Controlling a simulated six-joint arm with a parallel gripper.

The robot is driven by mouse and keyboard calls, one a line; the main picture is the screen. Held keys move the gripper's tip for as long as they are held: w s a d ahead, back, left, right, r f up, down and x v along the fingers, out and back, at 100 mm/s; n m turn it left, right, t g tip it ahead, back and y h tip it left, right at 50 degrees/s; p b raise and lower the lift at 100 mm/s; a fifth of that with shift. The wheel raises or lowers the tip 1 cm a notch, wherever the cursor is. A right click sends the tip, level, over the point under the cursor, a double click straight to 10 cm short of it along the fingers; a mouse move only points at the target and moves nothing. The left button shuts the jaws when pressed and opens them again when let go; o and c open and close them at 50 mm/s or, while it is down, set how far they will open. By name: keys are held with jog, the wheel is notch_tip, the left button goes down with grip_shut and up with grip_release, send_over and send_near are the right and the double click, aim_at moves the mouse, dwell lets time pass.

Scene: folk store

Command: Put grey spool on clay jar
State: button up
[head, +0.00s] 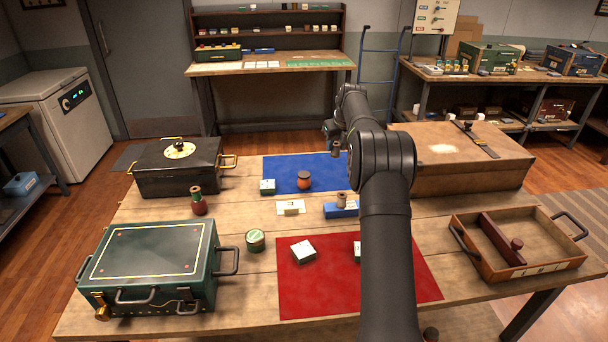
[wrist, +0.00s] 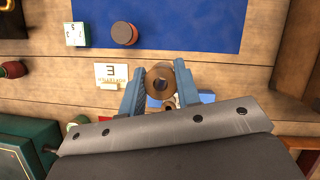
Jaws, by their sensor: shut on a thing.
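My gripper (head: 334,138) is shut on a spool (head: 336,149), which I take to be the grey spool. It hangs above the blue mat, apart from it. In the wrist view the spool's brown round end with its hole (wrist: 160,74) shows between the blue fingers (wrist: 158,90); its thread colour is hard to tell. The clay jar (head: 304,181), orange-brown with a dark top, stands upright on the blue mat, left of and nearer than the held spool in the head view. It also shows in the wrist view (wrist: 124,34), up and left of the gripper, apart from the spool.
Another spool (head: 342,199) stands on a blue block (head: 341,210). A small box (head: 267,186) sits left of the clay jar on the blue mat (head: 282,164). A card (head: 291,207) stands in front. My arm hides part of the red mat (head: 320,288).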

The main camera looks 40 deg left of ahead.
jog(key=s+a+f, duration=0.1)
jog(key=a+f, duration=0.1)
jog(key=a, duration=0.1)
jog(key=a+f, duration=0.2)
jog(key=a, duration=0.2)
jog(key=s+a+f, duration=0.1)
jog(key=a+f, duration=0.2)
jog(key=a, duration=0.1)
jog(key=shift+s+a, duration=0.15)
jog(key=shift+s, duration=0.2)
jog(key=shift+f, duration=1.95)
jog(key=shift+f, duration=0.15)
jog(key=o, duration=0.9)
jog(key=shift+o, duration=0.2)
jog(key=v, duration=1.2)
jog(key=shift+a, duration=0.15)
